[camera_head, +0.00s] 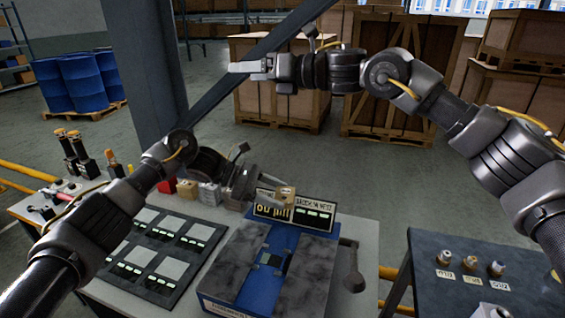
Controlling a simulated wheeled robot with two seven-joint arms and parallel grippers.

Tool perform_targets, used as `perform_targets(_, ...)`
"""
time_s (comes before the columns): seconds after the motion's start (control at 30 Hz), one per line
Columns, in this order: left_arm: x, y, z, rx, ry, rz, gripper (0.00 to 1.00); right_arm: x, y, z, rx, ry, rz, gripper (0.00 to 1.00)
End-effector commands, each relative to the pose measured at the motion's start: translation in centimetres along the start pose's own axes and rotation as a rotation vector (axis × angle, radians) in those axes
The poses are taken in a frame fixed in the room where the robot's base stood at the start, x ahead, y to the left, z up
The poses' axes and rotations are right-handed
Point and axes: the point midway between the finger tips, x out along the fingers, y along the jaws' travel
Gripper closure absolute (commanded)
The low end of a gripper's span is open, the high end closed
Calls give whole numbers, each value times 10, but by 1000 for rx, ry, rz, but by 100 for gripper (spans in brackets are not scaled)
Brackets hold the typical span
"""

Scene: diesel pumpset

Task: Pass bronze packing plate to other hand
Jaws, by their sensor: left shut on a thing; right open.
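My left gripper (276,197) is shut on a small tan-bronze piece, which I take to be the bronze packing plate (286,191). It is held in front of the label panel behind the blue fixture, and the fingers hide part of it. My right gripper (240,67) is high above the bench, pointing left. It is open, with nothing visible between its fingers. The two grippers are well apart.
The blue fixture (262,278) with grey side plates stands on the bench. A dark tray (152,252) with pale squares lies to its left. Several small blocks (208,193) stand behind. A dark table (425,290) with labelled fittings is at right. A grey pillar (152,80) rises behind.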

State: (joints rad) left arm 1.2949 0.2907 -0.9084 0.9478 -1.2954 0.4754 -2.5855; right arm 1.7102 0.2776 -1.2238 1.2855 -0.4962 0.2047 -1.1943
Motion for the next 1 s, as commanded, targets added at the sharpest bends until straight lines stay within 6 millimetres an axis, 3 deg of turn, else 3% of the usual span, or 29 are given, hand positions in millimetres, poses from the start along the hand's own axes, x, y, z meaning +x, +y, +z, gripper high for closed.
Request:
perform_targets(0.03, 0, 0, 2, 3, -3, 1, 80, 18, 22, -19, -161, 91, 18, 29)
perform_targets(0.1, 0, 0, 2, 3, -3, 1, 80, 37, 44, -52, -409, 227, 51, 29)
perform_targets(0.2, 0, 0, 2, 3, -3, 1, 80, 51, 62, -100, -761, 426, 119, 29)
perform_targets(0.3, 0, 0, 2, 3, -3, 1, 80, 50, 66, -143, -1096, 628, 210, 29)
perform_targets(0.43, 0, 0, 2, 3, -3, 1, 80, 29, 51, -182, -1479, 897, 362, 29)
perform_targets(0.57, 0, 0, 2, 3, -3, 1, 80, -3, 28, -197, -1756, 1147, 534, 29)
perform_targets(0.7, -1, 0, 2, 2, -3, 1, 80, -38, 6, -195, -1926, 1359, 699, 29)
perform_targets(0.83, -1, 0, 2, 2, -3, 1, 80, -60, -6, -189, -1995, 1479, 804, 29)
perform_targets(1.0, -1, 0, 2, 2, -3, 1, 80, -71, -11, -185, -2022, 1534, 860, 29)
